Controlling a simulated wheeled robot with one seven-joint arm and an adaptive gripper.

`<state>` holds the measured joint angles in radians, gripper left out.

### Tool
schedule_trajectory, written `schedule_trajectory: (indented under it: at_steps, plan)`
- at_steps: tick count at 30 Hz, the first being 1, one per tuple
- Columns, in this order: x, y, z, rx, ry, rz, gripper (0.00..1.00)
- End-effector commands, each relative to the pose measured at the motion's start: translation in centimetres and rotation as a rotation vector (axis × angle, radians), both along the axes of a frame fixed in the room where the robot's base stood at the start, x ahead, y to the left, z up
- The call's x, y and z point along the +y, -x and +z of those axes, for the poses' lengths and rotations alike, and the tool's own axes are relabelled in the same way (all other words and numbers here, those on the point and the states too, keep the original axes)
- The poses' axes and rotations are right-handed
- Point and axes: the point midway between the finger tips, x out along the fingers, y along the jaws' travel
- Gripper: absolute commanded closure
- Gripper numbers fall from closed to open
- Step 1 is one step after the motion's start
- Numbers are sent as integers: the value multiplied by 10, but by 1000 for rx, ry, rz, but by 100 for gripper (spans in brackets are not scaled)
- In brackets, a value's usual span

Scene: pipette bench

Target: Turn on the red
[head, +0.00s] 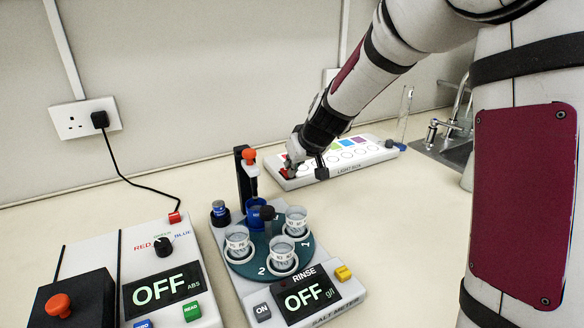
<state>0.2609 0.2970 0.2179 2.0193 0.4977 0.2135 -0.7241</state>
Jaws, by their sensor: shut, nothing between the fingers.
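The white light box (372,159), labelled "LIGHT BOX", lies on the bench at the back centre. My gripper (290,166) is shut and empty, pointing down over that left end, close to the red patch. I cannot tell whether it touches it. No lit red area is clearly visible.
A salt meter (347,304) with cups on a turntable stands in front, its display reading OFF. Left of it is a meter (206,313) with a red/green/blue dial, also OFF. A glass tube (404,115) stands right of the light box, near a sink (457,150).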

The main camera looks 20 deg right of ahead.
Motion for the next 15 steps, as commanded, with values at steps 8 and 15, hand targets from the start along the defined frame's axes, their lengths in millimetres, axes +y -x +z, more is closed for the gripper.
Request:
schedule_trajectory:
  at_steps: [8, 15]
  plan:
    - [1, -3, 3, 1, -1, 0, 100]
    - [3, -12, 7, 1, -1, 1, 100]
